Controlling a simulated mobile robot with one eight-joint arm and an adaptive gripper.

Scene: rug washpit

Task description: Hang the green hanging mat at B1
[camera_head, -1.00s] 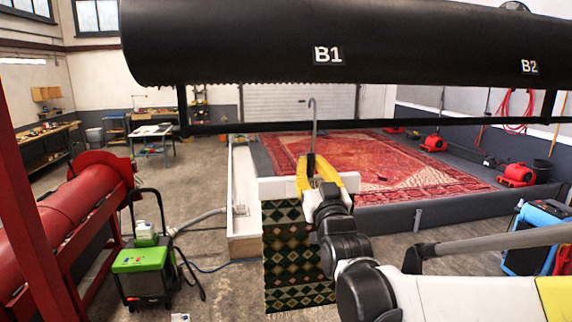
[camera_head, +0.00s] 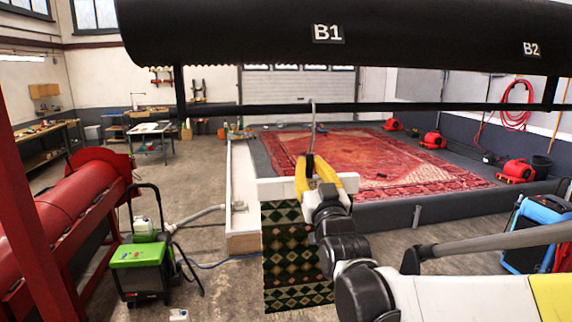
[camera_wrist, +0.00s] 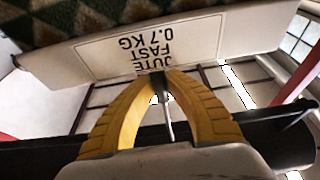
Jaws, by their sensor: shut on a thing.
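The green hanging mat (camera_head: 293,270), patterned with diamonds, hangs from a white header bar (camera_head: 276,188) with a grey upright hook (camera_head: 314,125). My gripper (camera_head: 308,178) has yellow fingers shut on the header bar by the hook's foot. In the wrist view, my gripper (camera_wrist: 156,82) meets the header bar (camera_wrist: 190,45), labelled "JUTE FAST 0.7 KG"; a strip of the mat (camera_wrist: 90,12) shows above it. The B1 label (camera_head: 328,33) is on a thick black beam (camera_head: 220,40), above the hook in the picture. The hook appears apart from the beam; their depth difference is unclear.
A thinner black bar (camera_head: 400,107) runs below the beam, crossing near the hook tip in the picture. B2 (camera_head: 531,49) is at right. A red roller machine (camera_head: 75,215) and a green machine (camera_head: 140,257) stand left. A red rug (camera_head: 385,165) lies behind.

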